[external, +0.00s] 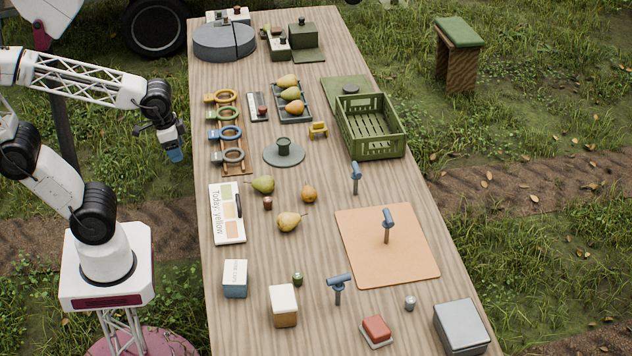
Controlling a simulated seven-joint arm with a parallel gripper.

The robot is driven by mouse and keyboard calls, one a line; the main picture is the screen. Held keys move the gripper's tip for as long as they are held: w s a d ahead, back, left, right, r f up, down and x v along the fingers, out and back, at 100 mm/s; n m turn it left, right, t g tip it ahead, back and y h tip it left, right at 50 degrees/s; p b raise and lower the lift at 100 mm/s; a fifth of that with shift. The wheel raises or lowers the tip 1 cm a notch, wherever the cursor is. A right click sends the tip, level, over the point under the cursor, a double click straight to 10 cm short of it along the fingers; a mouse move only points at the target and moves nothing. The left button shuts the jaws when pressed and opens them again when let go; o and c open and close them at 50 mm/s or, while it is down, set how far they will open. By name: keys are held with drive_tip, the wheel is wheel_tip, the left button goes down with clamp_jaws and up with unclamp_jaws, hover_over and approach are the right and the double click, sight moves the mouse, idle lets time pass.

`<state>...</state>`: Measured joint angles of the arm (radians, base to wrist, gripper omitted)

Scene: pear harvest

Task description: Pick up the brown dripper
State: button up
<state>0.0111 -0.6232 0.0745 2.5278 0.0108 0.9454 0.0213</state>
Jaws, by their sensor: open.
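A small dark reddish-brown piece (267,203), which looks like the brown dripper, stands on the wooden table (225,320). It is just below a green pear (262,184) and right of the white chart board (227,212). My gripper (174,155) is open and empty, above the ground past the table's left edge. It is up and left of the brown piece and apart from it. The fingers are small in this view.
Nearby lie a yellow pear (289,222) and a brownish pear (309,194). A rack of coloured rings (227,132), a grey disc (284,152) and a green crate (370,125) stand farther back. Blue-headed posts (387,218) stand to the right. Small green (297,279) and grey (410,303) pieces stand in front.

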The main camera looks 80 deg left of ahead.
drive_tip(key=w+a+f+m+g+y, duration=0.3)
drive_tip(key=w+a+f+m+y, duration=0.15)
drive_tip(key=w+f, duration=0.3)
drive_tip(key=m+t+y, duration=0.5)
drive_tip(key=m+y, duration=0.3)
drive_tip(key=m, duration=0.9)
approach(267, 200)
drive_tip(key=a, duration=0.2)
drive_tip(key=shift+w+a+f+n, duration=0.1)
drive_tip(key=shift+a+f+n, duration=0.1)
drive_tip(key=shift+a+n, duration=0.1)
drive_tip(key=shift+w+d+f+m, duration=0.2)
drive_tip(key=shift+w+f+m, duration=0.15)
drive_tip(key=shift+f+m, duration=0.15)
drive_tip(key=shift+a, duration=0.15)
drive_tip(key=shift+x, duration=1.2)
drive_tip(key=shift+a+f, duration=0.1)
drive_tip(key=shift+x, duration=2.5)
drive_tip(key=shift+w, duration=0.1)
drive_tip(key=shift+c, duration=0.4)
